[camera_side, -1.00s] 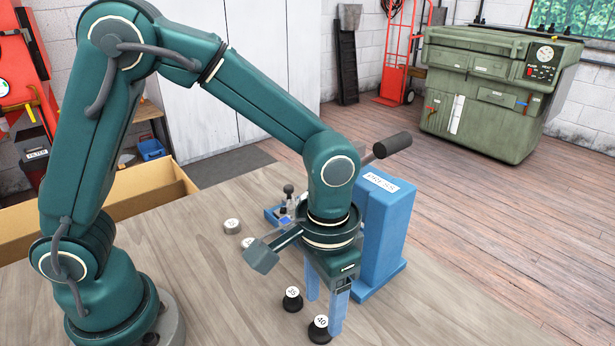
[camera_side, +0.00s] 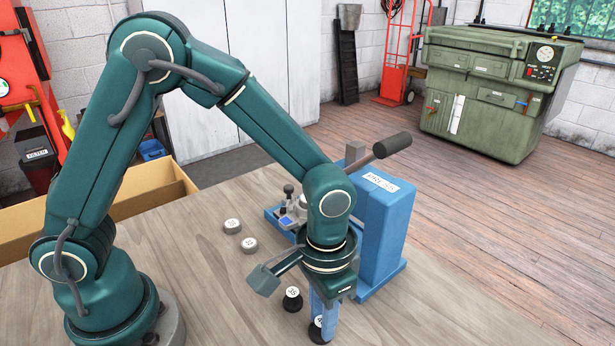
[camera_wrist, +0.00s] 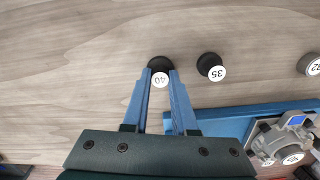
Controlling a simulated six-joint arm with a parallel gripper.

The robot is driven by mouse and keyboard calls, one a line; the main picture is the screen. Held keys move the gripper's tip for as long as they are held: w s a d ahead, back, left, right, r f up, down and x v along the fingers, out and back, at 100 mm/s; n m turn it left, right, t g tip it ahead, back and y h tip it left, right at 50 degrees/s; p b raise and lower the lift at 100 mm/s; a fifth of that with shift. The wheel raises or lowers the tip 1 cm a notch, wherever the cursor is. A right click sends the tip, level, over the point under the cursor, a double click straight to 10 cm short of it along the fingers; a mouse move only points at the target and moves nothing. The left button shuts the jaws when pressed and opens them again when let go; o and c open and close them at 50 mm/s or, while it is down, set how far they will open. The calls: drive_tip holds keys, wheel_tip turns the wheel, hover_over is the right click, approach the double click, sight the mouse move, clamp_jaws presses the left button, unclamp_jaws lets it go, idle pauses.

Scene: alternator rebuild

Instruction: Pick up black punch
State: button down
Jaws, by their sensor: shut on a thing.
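A black punch with a white round cap marked 40 (camera_side: 318,338) stands on the wooden bench, partly hidden by my fingers in the side view. It also shows in the wrist view (camera_wrist: 160,64), between the fingertips. My gripper (camera_wrist: 160,76) has its two blue fingers shut on this punch, one on each side. In the side view my gripper (camera_side: 322,318) points down, with the fingertips low by the bench top. I cannot tell any gap under the punch. A second black punch, marked 35 (camera_side: 292,303), stands beside it; it shows in the wrist view (camera_wrist: 208,62).
The blue press (camera_side: 384,235) with its long handle (camera_side: 393,146) stands just behind my gripper. A metal part (camera_wrist: 285,135) sits on its blue base. Two silver punches (camera_side: 232,226) (camera_side: 249,245) stand farther left. A cardboard box (camera_side: 150,195) lies at the left.

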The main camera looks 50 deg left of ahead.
drive_tip(key=shift+r, duration=0.15)
drive_tip(key=shift+r, duration=0.3)
drive_tip(key=r, duration=0.3)
drive_tip(key=shift+w+a+r, duration=0.1)
drive_tip(key=shift+a+r, duration=0.1)
drive_tip(key=shift+r, duration=0.15)
drive_tip(key=w+a+r+n, duration=0.2)
drive_tip(key=w+a+r, duration=0.2)
drive_tip(key=a+r, duration=0.95)
drive_tip(key=w+a+f+m, duration=0.2)
drive_tip(key=w+a, duration=0.4)
drive_tip(key=w, duration=0.4)
drive_tip(key=shift+f+m, duration=0.4)
drive_tip(key=shift+f, duration=0.15)
drive_tip(key=shift+a, duration=0.1)
drive_tip(key=shift+f, duration=0.15)
